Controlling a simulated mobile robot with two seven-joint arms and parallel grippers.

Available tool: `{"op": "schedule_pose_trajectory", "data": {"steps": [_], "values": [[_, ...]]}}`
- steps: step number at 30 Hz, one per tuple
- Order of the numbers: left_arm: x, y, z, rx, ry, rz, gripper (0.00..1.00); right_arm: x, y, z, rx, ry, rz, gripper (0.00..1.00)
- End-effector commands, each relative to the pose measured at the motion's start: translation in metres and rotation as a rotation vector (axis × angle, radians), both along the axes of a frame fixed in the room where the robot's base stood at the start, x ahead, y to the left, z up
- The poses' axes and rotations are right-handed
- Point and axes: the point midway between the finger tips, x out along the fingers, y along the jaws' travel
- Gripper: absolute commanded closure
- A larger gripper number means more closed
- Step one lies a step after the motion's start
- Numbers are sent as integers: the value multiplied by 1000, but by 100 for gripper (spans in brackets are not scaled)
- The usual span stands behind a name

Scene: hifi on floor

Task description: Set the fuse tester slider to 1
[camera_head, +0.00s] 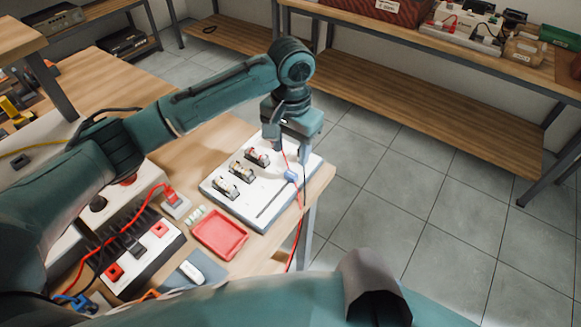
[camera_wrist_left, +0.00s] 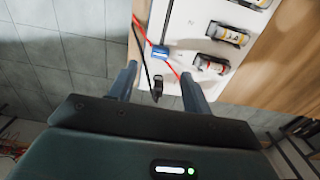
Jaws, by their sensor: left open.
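The fuse tester is a white board (camera_head: 221,187) at the table's right edge, with several fuses in black holders (camera_head: 257,157) and a long dark slot (camera_head: 275,200). In the left wrist view the board (camera_wrist_left: 190,45) is at the top. My right gripper is out of view.
A red tray (camera_head: 220,234) and a black-and-white box with red terminals (camera_head: 142,253) are nearby. Open floor (camera_head: 400,200) lies right of the table.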

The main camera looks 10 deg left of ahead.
Motion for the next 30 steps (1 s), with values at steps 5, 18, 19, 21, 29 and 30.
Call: {"op": "schedule_pose_trajectory", "data": {"steps": [5, 18, 19, 21, 29, 30], "values": [[0, 1, -37, 1, 2, 2, 51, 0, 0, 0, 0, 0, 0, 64], [0, 0, -72, -1, -2, -1, 51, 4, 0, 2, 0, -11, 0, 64], [0, 0, -72, -1, -3, -1, 51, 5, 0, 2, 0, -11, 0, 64], [0, 0, -72, -1, -3, -1, 51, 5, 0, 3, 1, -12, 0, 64], [0, 0, -72, -2, -2, -1, 66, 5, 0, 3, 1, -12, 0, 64], [0, 0, -72, -2, -2, -1, 69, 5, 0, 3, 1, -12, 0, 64]]}}
